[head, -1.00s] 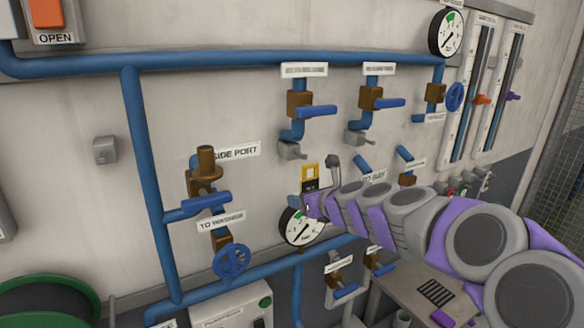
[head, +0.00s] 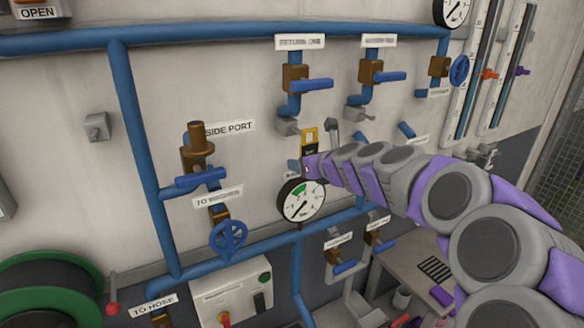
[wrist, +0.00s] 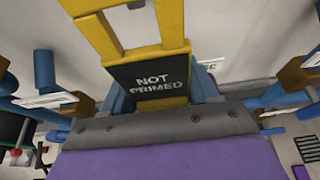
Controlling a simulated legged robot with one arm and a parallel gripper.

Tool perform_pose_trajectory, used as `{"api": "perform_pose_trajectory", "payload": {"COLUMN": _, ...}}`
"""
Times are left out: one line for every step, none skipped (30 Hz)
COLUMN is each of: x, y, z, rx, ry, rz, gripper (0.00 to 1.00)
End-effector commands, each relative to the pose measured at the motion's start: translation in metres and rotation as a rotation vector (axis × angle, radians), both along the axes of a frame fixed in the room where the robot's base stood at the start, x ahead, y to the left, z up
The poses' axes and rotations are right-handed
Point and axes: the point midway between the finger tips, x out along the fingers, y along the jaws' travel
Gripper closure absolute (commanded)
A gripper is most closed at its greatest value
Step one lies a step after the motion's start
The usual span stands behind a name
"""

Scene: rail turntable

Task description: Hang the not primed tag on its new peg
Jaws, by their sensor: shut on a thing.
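The not primed tag (wrist: 158,78) is a yellow frame with a black panel lettered NOT PRIMED and an open loop at its top. My gripper (wrist: 160,122) is shut on its lower part and holds it upright in front of the wall. In the head view, the tag (head: 308,141) shows small, above the round gauge and just below right of a grey fitting (head: 288,127) under a blue-handled valve. A small grey wall block with a stub (head: 97,126) is at the left. I cannot tell which fitting is the new peg.
Blue pipes (head: 130,120) and lever valves (head: 295,80) stand out from the wall around the tag. The gauge (head: 301,201) is just below my gripper. A green hose reel (head: 45,280) is at lower left. Bare wall lies between the left pipe and the upper valves.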

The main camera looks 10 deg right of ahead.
Motion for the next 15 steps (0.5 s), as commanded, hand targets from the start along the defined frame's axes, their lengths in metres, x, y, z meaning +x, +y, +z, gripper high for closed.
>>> {"api": "perform_pose_trajectory", "payload": {"x": 0.003, "y": 0.001, "z": -0.001, "rx": 0.0, "ry": -0.001, "rz": -0.001, "gripper": 0.7}}
{"api": "perform_pose_trajectory", "payload": {"x": 0.005, "y": 0.003, "z": -0.001, "rx": -0.002, "ry": -0.002, "rz": 0.0, "gripper": 0.7}}
{"api": "perform_pose_trajectory", "payload": {"x": 0.007, "y": 0.007, "z": 0.0, "rx": -0.004, "ry": -0.002, "rz": 0.0, "gripper": 0.7}}
{"api": "perform_pose_trajectory", "payload": {"x": 0.008, "y": 0.011, "z": 0.0, "rx": -0.007, "ry": -0.002, "rz": 0.0, "gripper": 0.7}}
{"api": "perform_pose_trajectory", "payload": {"x": 0.01, "y": 0.015, "z": 0.0, "rx": -0.01, "ry": -0.002, "rz": 0.0, "gripper": 0.7}}
{"api": "perform_pose_trajectory", "payload": {"x": 0.012, "y": 0.022, "z": -0.001, "rx": -0.013, "ry": -0.002, "rz": 0.001, "gripper": 0.7}}
{"api": "perform_pose_trajectory", "payload": {"x": 0.013, "y": 0.025, "z": -0.001, "rx": -0.014, "ry": -0.001, "rz": 0.001, "gripper": 0.7}}
{"api": "perform_pose_trajectory", "payload": {"x": 0.015, "y": 0.029, "z": -0.001, "rx": -0.016, "ry": -0.002, "rz": 0.002, "gripper": 0.7}}
{"api": "perform_pose_trajectory", "payload": {"x": 0.016, "y": 0.035, "z": -0.001, "rx": -0.02, "ry": -0.002, "rz": 0.003, "gripper": 0.7}}
{"api": "perform_pose_trajectory", "payload": {"x": 0.018, "y": 0.039, "z": -0.002, "rx": -0.023, "ry": -0.002, "rz": 0.004, "gripper": 0.7}}
{"api": "perform_pose_trajectory", "payload": {"x": 0.019, "y": 0.043, "z": -0.002, "rx": -0.025, "ry": -0.002, "rz": 0.005, "gripper": 0.7}}
{"api": "perform_pose_trajectory", "payload": {"x": 0.021, "y": 0.046, "z": -0.002, "rx": -0.026, "ry": -0.002, "rz": 0.005, "gripper": 0.7}}
{"api": "perform_pose_trajectory", "payload": {"x": 0.022, "y": 0.047, "z": -0.003, "rx": -0.026, "ry": -0.001, "rz": 0.005, "gripper": 0.7}}
{"api": "perform_pose_trajectory", "payload": {"x": 0.024, "y": 0.047, "z": -0.003, "rx": -0.026, "ry": -0.001, "rz": 0.005, "gripper": 0.7}}
{"api": "perform_pose_trajectory", "payload": {"x": 0.026, "y": 0.046, "z": -0.003, "rx": -0.024, "ry": 0.0, "rz": 0.004, "gripper": 0.72}}
